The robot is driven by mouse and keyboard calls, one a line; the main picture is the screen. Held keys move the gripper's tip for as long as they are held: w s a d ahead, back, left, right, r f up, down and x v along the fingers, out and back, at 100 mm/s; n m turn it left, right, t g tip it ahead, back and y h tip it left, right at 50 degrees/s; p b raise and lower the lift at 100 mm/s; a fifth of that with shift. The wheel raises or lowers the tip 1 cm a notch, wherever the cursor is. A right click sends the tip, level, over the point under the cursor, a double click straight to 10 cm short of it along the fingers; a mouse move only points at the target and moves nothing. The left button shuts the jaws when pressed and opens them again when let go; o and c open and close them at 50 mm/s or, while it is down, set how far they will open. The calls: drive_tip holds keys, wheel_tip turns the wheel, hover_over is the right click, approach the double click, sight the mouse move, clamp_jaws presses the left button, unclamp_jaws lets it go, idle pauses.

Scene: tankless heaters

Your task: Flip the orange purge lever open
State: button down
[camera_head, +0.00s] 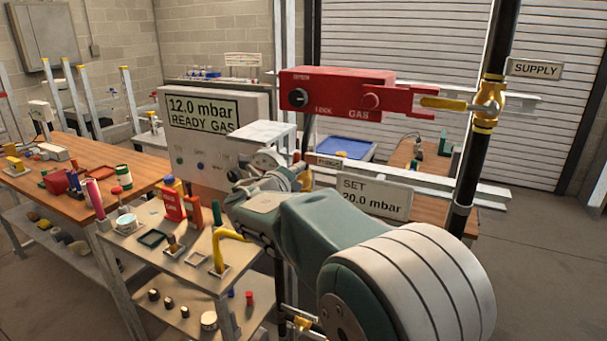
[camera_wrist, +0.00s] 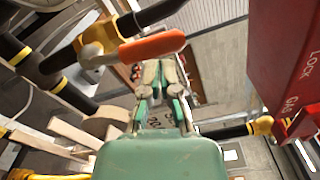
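The orange purge lever (camera_wrist: 150,47) lies roughly crosswise in the wrist view, fixed to a yellow valve (camera_wrist: 97,40) on a dark pipe. My gripper (camera_wrist: 161,72) is just below the lever in that picture. Its fingertips are close together with nothing seen between them. I cannot tell whether they touch the lever. In the head view my gripper (camera_head: 270,170) is in front of the heater panel, near a gauge.
A red gas lock box (camera_head: 345,92) sits above my arm, with a yellow supply valve (camera_head: 487,103) at its right. A set-pressure sign (camera_head: 374,197) stands right behind my arm. A display panel (camera_head: 212,125) reads 12.0 mbar. A cluttered bench (camera_head: 150,178) is at the left.

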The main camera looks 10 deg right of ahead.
drive_tip(key=shift+w+a+r, duration=0.2)
drive_tip(key=shift+w+a, duration=0.05)
drive_tip(key=shift+a, duration=0.1)
idle(0.5)
